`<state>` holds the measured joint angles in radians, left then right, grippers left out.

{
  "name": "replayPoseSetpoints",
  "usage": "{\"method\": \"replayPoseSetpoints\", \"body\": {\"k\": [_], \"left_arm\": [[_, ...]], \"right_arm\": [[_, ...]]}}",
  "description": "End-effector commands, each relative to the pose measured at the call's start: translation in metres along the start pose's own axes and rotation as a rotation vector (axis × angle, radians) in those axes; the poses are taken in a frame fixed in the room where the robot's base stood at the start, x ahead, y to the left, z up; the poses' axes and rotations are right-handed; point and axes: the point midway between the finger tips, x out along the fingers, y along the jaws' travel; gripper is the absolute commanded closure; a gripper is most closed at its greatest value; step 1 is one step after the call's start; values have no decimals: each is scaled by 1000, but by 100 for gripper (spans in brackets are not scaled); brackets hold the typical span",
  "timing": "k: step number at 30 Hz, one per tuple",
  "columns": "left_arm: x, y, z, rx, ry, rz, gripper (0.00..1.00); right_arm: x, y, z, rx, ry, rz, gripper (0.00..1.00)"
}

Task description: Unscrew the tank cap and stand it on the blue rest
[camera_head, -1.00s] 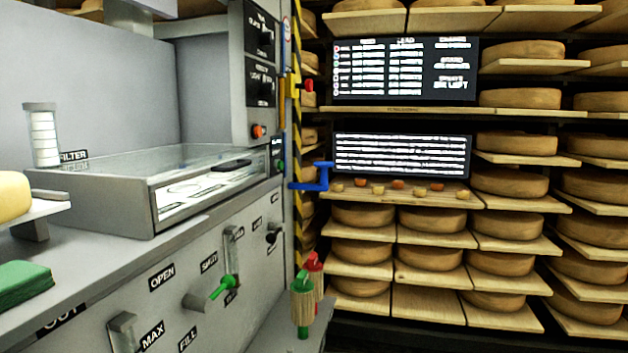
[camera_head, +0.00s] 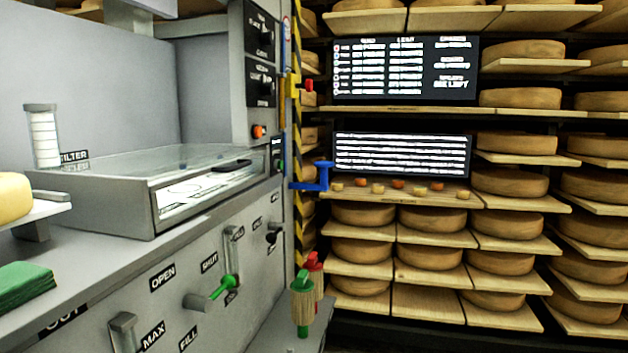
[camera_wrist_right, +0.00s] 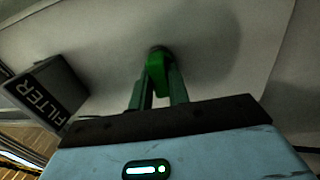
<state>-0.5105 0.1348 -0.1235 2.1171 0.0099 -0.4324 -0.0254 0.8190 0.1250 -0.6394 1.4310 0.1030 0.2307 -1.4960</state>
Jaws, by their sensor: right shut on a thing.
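In the right wrist view, my right gripper (camera_wrist_right: 158,95) is shut on a small green grip (camera_wrist_right: 157,72), which meets a pale grey surface behind it. I cannot tell whether this grip is the tank cap. A dark block with a FILTER label (camera_wrist_right: 45,98) is to its left. Neither gripper shows in the head view. There, a blue bracket (camera_head: 322,177) sticks out at the right end of the machine; I cannot tell for sure that it is the blue rest.
The grey machine has a clear-lidded basin (camera_head: 160,200), a white ribbed filter cylinder (camera_head: 43,137) and a green-handled lever (camera_head: 222,288). Green cloths (camera_head: 25,287) lie at left. Shelves of cheese wheels (camera_head: 515,143) stand behind.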

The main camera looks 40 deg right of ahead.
Motion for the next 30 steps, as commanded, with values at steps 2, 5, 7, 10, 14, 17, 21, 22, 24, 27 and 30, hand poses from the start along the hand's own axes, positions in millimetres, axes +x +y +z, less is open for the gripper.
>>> {"method": "replayPoseSetpoints", "body": {"k": [2, 5, 7, 10, 14, 17, 21, 22, 24, 27, 30], "left_arm": [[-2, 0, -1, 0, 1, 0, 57], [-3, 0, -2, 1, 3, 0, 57], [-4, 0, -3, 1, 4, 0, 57], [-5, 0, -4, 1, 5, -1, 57], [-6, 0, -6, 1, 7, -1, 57], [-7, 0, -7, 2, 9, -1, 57], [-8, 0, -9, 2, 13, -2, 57], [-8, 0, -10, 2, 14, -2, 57], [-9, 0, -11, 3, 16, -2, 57], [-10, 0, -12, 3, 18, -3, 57], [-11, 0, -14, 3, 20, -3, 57]], "right_arm": [[-2, 1, 0, -1, 0, 1, 100], [-5, 2, 0, -1, 0, 0, 100], [-6, 2, 0, -1, 0, 0, 100], [-9, 2, 0, 0, 0, 0, 100], [-12, 3, 0, 1, 0, 1, 100], [-15, 3, 0, 1, 0, 1, 100], [-18, 3, 0, 1, 0, 1, 100], [-19, 3, 0, 0, 0, 1, 100], [-21, 4, 0, 0, 0, 1, 100], [-23, 4, 0, -1, 0, 0, 100], [-26, 4, 0, -1, 0, 0, 100]]}}
